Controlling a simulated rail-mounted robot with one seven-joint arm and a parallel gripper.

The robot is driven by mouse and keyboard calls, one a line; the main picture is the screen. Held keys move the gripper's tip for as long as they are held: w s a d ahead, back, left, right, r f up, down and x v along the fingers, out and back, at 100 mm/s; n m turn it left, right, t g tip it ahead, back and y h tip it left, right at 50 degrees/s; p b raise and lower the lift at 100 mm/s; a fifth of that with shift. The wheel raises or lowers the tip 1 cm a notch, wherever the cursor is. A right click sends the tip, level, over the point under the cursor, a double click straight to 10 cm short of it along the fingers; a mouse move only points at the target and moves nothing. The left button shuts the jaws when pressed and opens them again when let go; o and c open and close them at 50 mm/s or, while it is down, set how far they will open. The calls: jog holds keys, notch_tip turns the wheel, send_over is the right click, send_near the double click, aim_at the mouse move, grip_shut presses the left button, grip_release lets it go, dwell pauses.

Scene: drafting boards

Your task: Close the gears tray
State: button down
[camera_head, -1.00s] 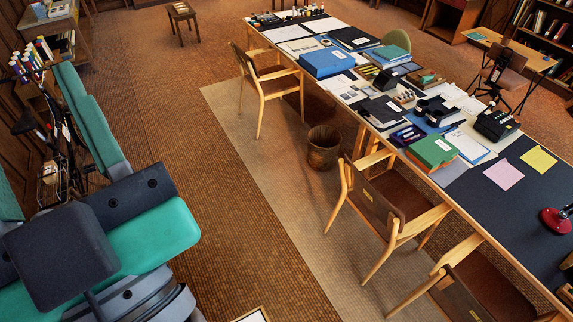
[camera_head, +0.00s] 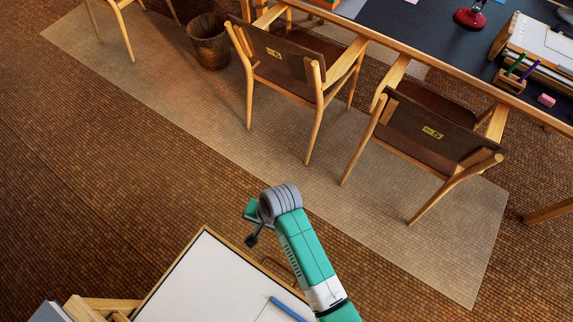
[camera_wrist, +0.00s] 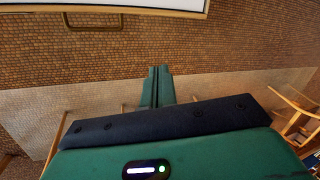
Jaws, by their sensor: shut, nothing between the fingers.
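I cannot make out a tray marked as the gears tray or any gears. A white drafting board (camera_head: 200,275) with a wooden rim lies at the bottom of the head view. A thin bent handle (camera_head: 283,270) shows by its right rim, partly behind my arm. The wrist view shows a board edge (camera_wrist: 180,9) along the top, with a similar handle (camera_wrist: 92,22) below it. My gripper (camera_wrist: 157,72) is shut and empty, with its green fingers together over the floor, apart from the handle. In the head view my wrist is near the board's far corner, and the fingers are hard to make out.
A blue item (camera_head: 288,308) lies on the board. Two wooden chairs (camera_head: 290,65) (camera_head: 435,133) stand beyond the arm at a long dark-topped table (camera_head: 415,22). A wicker bin (camera_head: 209,42) stands further left. The floor between board and chairs is clear.

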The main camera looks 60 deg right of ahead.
jog(key=s+a+f+m+g+y+b, duration=0.2)
jog(key=s+f+m+g+y+b, duration=0.15)
jog(key=s+f, duration=1)
jog(key=w+b+x, duration=0.2)
jog(key=b+x, duration=0.3)
jog(key=x, duration=0.6)
jog(key=shift+d+f+h, duration=0.25)
jog(key=shift+f+h, duration=0.1)
jog(key=shift+f, duration=0.2)
jog(key=shift+a+t, duration=0.1)
jog(key=shift+t, duration=0.15)
